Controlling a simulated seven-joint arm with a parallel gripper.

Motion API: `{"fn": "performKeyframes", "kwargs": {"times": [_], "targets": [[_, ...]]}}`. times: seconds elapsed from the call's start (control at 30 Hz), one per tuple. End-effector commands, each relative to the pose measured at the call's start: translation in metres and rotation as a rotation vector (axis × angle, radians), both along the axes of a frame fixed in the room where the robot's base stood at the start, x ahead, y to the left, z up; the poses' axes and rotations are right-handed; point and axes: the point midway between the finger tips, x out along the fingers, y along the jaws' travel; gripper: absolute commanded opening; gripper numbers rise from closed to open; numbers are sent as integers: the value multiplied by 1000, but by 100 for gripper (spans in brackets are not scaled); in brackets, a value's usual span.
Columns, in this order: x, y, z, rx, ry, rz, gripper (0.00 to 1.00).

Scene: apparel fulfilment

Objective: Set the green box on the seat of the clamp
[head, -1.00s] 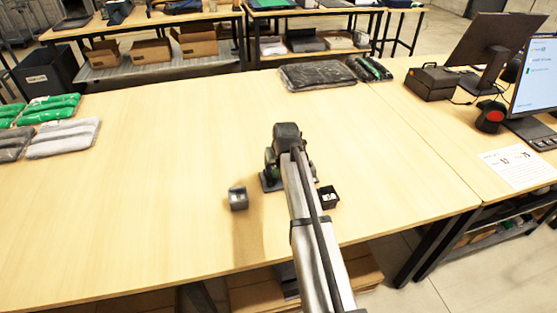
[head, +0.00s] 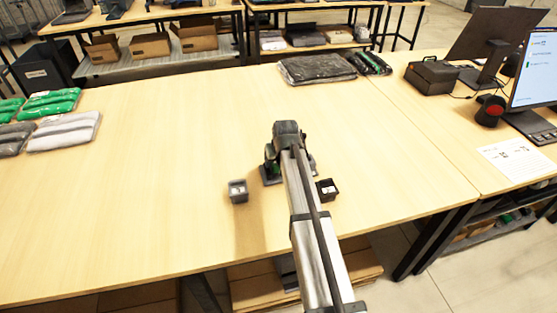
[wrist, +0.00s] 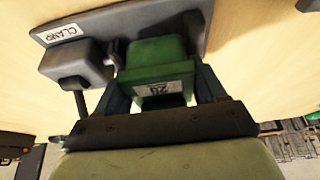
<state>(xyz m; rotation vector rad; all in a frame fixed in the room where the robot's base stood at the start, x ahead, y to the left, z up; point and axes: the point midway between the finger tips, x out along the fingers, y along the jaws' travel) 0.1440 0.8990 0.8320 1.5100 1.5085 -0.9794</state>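The green box (wrist: 158,75), with a white label reading 20, sits between the two fingers of my gripper (wrist: 162,98) in the wrist view. The fingers are against its sides. The grey clamp (wrist: 75,62), marked CLAMP, lies just beyond, with its plate behind the box and a block and rod at the left. Whether the box touches the seat is hidden. In the head view my gripper (head: 288,168) is over the clamp (head: 270,176), and my arm covers most of both. Only a bit of green shows there.
Bagged garments (head: 62,131) lie at the left, and a dark bagged garment (head: 316,69) at the back.

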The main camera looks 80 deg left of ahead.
Motion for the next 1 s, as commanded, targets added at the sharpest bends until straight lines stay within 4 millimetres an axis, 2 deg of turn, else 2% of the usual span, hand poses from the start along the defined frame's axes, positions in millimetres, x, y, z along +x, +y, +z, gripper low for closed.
{"fn": "performKeyframes", "kwargs": {"times": [0.03,0.1,0.27,0.33,0.8,1.0], "targets": [[-1,-3,-18,-32,1,0,87],[-1,-4,-16,-32,1,0,94],[-1,-9,-4,-28,1,0,95],[-1,-14,6,-26,0,0,100],[-1,-47,94,-2,0,0,100],[-1,-56,118,3,0,0,100]]}}
